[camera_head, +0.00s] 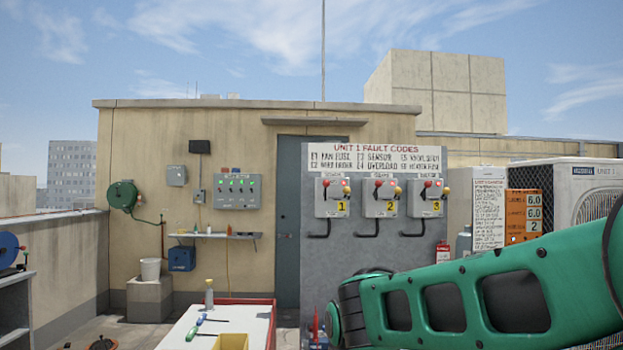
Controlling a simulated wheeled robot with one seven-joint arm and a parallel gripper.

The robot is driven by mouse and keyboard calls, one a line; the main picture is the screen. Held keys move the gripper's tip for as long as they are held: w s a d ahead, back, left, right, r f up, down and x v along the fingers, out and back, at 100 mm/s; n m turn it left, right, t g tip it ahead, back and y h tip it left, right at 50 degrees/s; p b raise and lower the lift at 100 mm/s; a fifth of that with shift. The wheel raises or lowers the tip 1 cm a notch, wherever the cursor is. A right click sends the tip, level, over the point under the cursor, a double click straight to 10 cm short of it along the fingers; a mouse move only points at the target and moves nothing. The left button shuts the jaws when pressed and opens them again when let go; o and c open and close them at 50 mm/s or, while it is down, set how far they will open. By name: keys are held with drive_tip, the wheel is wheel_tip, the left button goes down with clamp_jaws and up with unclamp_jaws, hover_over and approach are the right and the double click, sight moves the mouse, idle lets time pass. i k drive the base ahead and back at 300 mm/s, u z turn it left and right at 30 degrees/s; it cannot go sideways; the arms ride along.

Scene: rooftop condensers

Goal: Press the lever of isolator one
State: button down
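Isolator one (332,200) is a light grey box with a yellow "1" label, the leftmost of three on a grey panel (290,230). A small red knob (326,183) shows at its upper left, and a second small knob (347,190) at its right edge. I cannot tell which of these is the lever, or its position. Isolator two (380,200) and isolator three (427,200) hang to its right. My green arm crosses the lower right, below and in front of the panel. My gripper is not in view.
A white-topped table (245,325) with a yellow tray (231,341), tools and a bottle (209,293) stands at lower centre. An orange display (526,213) and a condenser (585,190) are at right.

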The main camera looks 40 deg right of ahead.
sight(326, 183)
drive_tip(key=z, duration=0.35)
drive_tip(key=i, duration=0.85)
drive_tip(key=z, duration=0.45)
